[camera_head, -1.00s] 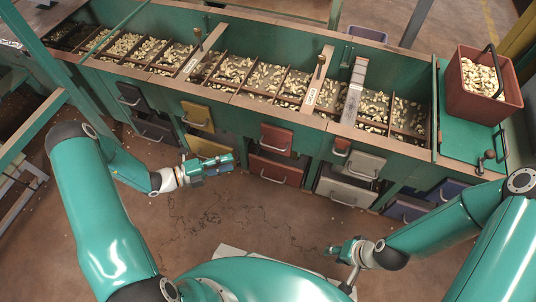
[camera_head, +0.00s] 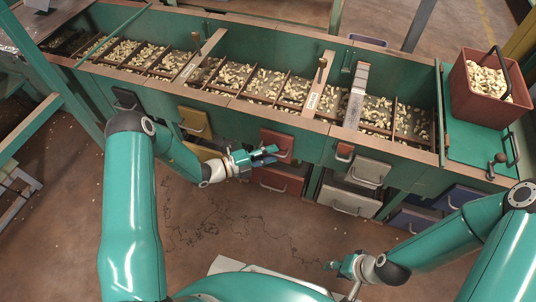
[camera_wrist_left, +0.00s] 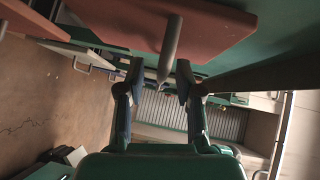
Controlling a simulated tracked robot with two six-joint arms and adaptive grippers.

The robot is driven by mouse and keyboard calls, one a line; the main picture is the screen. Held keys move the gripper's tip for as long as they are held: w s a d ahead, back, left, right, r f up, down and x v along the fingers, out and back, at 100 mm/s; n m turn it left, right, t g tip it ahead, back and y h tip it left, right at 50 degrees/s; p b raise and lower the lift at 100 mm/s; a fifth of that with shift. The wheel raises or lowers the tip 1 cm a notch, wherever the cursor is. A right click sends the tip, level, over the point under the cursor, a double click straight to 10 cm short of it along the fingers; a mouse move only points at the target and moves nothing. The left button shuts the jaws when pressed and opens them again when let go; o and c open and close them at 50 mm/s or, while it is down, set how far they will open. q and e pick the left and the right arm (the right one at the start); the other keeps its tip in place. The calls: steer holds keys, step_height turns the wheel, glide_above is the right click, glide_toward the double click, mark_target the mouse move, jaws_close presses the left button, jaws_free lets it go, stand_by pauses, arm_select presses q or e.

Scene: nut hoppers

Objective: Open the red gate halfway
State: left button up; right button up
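The red gate (camera_head: 275,138) is a flat red plate with a handle at its lower edge, on the front of the green hopper row. In the left wrist view the red plate (camera_wrist_left: 118,22) fills the top, and its grey handle (camera_wrist_left: 171,50) reaches down between my fingers. My left gripper (camera_head: 268,155) is in front of the gate's lower part; in the wrist view its two fingers (camera_wrist_left: 160,75) are apart, one on each side of the handle, with gaps visible. My right gripper (camera_head: 338,265) is low over the floor, away from the gate; its opening is too small to judge.
A red drawer (camera_head: 278,181) sits directly below the gate. A red nut bin (camera_head: 481,105) stands at the far right. Open floor lies in front.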

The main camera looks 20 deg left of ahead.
arm_select(q)
steer(key=shift+w+d, duration=0.35)
steer(key=shift+f, duration=0.1)
jaws_close()
